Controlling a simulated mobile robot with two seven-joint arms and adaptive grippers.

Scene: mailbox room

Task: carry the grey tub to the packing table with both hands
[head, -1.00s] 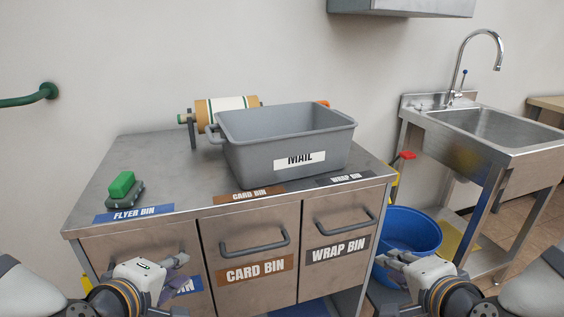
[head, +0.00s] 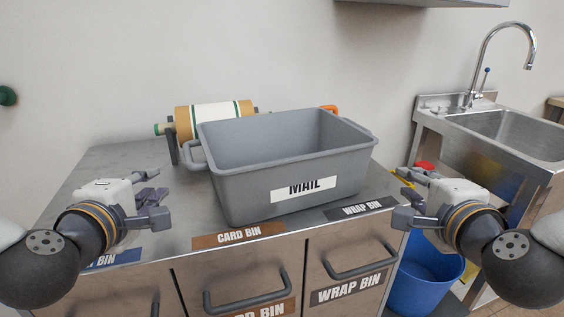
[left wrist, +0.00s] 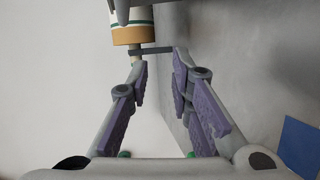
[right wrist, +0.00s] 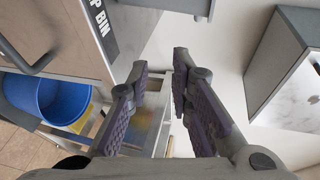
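The grey tub (head: 237,190), with a MAIL label on its front, stands upright on the metal cabinet top (head: 95,172). It has a handle at each end. My left gripper (head: 160,203) is open and empty, to the left of the tub and apart from it. In the left wrist view its fingers (left wrist: 160,75) are spread, with nothing between them. My right gripper (head: 400,195) is open and empty, just right of the tub's right end. In the right wrist view its fingers (right wrist: 158,75) are spread too. I cannot make out the packing table.
A paper roll on a stand (head: 205,117) is behind the tub. A steel sink (head: 500,125) is at the right, with a blue bucket (head: 425,280) on the floor. Cabinet drawers with handles (head: 248,292) face me.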

